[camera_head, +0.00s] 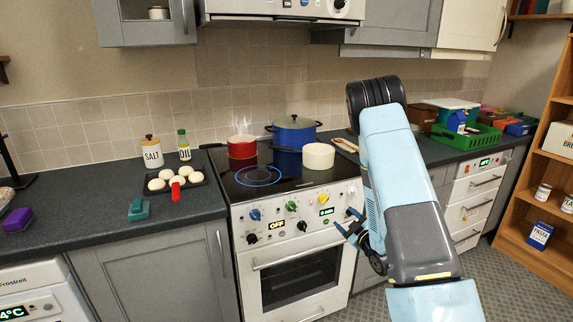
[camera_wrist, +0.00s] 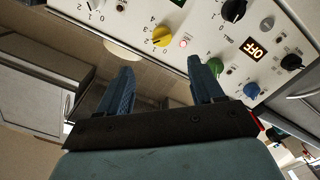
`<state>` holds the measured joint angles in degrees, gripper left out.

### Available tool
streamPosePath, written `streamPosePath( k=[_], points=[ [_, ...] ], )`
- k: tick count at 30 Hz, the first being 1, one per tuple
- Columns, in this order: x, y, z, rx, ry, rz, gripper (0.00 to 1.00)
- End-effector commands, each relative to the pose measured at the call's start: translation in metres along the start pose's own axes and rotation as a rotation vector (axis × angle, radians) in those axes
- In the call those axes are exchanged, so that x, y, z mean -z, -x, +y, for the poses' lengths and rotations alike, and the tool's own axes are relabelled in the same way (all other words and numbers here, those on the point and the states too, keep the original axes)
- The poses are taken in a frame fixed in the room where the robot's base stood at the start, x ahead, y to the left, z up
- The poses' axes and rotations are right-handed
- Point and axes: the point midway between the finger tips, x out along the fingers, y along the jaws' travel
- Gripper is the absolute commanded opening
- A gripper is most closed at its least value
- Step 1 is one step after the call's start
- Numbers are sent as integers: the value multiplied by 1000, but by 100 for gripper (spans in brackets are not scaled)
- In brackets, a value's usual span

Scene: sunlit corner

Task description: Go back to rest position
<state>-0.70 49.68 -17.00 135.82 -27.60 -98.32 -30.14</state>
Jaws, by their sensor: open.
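My gripper (camera_head: 346,220) is open and empty in front of the stove's control panel (camera_head: 301,211), at its right end. In the wrist view my gripper (camera_wrist: 162,68) shows two dark blue fingers spread apart with nothing between them. The panel's knobs lie beyond the fingertips, among them a yellow knob (camera_wrist: 162,36) and a blue knob (camera_wrist: 251,90). I cannot tell whether a fingertip touches the panel. My light blue arm reaches down in front of the counter to the right of the stove and hides part of it.
On the stove (camera_head: 248,260) stand a red pot (camera_head: 242,148), a blue pot (camera_head: 294,134) and a cream pot (camera_head: 318,157). A blue ring glows at the front left. A dark tray (camera_head: 151,188) holds dough balls. A green crate (camera_head: 468,138) and a wooden shelf (camera_head: 535,251) are right.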

Motion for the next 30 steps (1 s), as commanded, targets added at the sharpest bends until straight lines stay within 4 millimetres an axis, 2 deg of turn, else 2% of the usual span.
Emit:
streamPosePath(
  k=[7,14,23,30],
  points=[
    [31,-14,37,-4,-32,-116,66],
    [62,-15,70,-8,-88,-241,66],
    [106,3,106,-15,-183,-398,66],
    [145,31,127,-19,-273,-515,66]
  ],
)
